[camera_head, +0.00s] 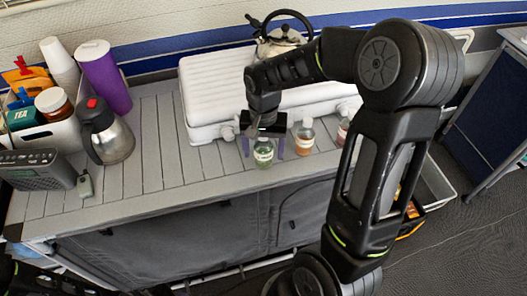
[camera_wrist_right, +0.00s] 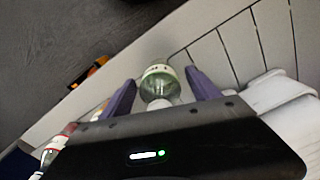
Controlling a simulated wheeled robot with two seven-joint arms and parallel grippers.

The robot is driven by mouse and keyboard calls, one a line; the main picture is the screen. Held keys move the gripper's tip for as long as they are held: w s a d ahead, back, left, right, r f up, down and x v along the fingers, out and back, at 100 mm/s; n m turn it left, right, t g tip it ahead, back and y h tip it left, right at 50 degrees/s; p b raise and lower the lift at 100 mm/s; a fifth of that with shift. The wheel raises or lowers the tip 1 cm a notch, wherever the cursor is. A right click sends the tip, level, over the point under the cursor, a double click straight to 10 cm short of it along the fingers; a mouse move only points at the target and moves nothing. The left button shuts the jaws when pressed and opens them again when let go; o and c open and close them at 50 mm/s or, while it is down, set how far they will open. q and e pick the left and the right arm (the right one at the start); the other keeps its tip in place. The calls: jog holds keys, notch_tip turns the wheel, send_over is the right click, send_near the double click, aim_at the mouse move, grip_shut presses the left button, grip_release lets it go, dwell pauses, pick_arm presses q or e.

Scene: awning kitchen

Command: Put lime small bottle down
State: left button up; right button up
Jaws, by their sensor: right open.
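The lime small bottle (camera_head: 264,153) stands upright on the slatted counter (camera_head: 150,150), near its front edge. It has a pale label band and green contents. My right gripper (camera_head: 263,146) reaches down over it with its purple fingers on either side. In the right wrist view the bottle (camera_wrist_right: 159,84) sits between the two spread fingers (camera_wrist_right: 160,95), with a gap visible beside it. The right gripper is open. My left gripper does not show.
An orange small bottle (camera_head: 304,138) and a pink one (camera_head: 343,131) stand close to the right. A white box-like appliance (camera_head: 215,95) is just behind. A kettle (camera_head: 106,132), a purple cup (camera_head: 103,76) and a radio (camera_head: 36,170) are at left. The counter between is clear.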

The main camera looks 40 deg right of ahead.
jog(key=shift+c, duration=0.3)
grip_shut()
dwell(0.5)
jog(key=shift+r, duration=0.1)
notch_tip(320, 180, up, 10)
jog(key=shift+f+b, duration=0.1)
jog(key=shift+b, duration=0.3)
dwell(0.4)
